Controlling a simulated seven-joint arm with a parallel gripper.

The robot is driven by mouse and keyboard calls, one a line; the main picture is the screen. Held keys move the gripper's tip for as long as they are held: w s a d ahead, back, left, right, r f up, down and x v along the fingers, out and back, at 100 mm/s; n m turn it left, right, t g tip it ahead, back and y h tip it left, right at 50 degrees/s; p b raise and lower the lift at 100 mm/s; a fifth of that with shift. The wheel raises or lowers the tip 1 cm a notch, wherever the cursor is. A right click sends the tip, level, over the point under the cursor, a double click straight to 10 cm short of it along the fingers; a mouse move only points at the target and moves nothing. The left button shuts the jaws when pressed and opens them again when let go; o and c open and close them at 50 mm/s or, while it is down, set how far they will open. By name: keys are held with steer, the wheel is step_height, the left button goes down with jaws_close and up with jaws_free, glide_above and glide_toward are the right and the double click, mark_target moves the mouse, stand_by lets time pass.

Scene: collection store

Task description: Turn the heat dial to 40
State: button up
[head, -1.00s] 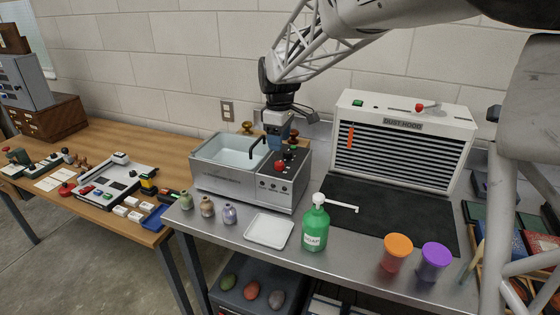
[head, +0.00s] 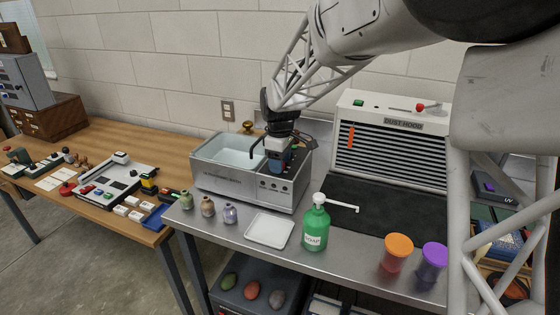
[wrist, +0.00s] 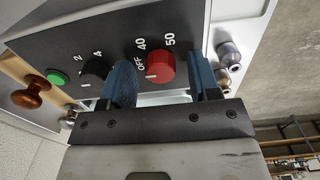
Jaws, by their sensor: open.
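The red heat dial (wrist: 161,68) sits on the dark control panel (wrist: 112,28), with OFF, 40 and 50 printed around it. A white mark shows on its side nearest the wrist camera, by the OFF label; its exact setting is hard to tell. My gripper (wrist: 162,70) is open, its blue fingers on either side of the dial in the wrist view. I cannot tell whether they touch it. In the head view my gripper (head: 275,162) is over the panel of the steel washing basin (head: 222,184) and hides the dial.
A black knob (wrist: 95,72) marked 2 and 4 and a green button (wrist: 57,78) are left of the dial. A green soap bottle (head: 315,226) and white tray (head: 269,230) stand in front.

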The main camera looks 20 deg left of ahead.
steer(key=c, duration=0.9)
steer(key=shift+m, duration=0.3)
steer(key=m, duration=1.1)
stand_by(0.5)
steer(key=o, duration=0.9)
